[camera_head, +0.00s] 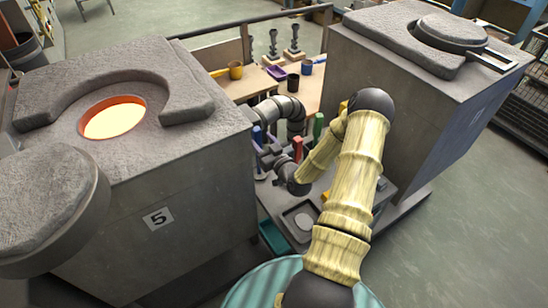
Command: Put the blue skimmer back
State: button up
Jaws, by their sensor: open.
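A small upright blue piece (258,134), which looks like the handle of the blue skimmer, shows between the two furnaces, close to the left furnace's side. The rest of it is hidden or too small to make out. My gripper (266,158) is at the end of my arm, low between the furnaces and just below the blue piece in the picture. It is open. Its fingers are small and dark, and I cannot tell whether they touch anything. An upright red handle (297,148) and a green handle (318,125) stand right of it.
The left furnace (190,190), marked 5, has a glowing round opening (113,118). A right furnace (400,90) has a lid on top. Open floor lies right.

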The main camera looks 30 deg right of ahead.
jog(key=s+b, duration=0.2)
jog(key=s, duration=0.6)
jog(key=shift+d+b, duration=0.15)
jog(key=shift+b, duration=0.15)
jog(key=shift+w, duration=0.1)
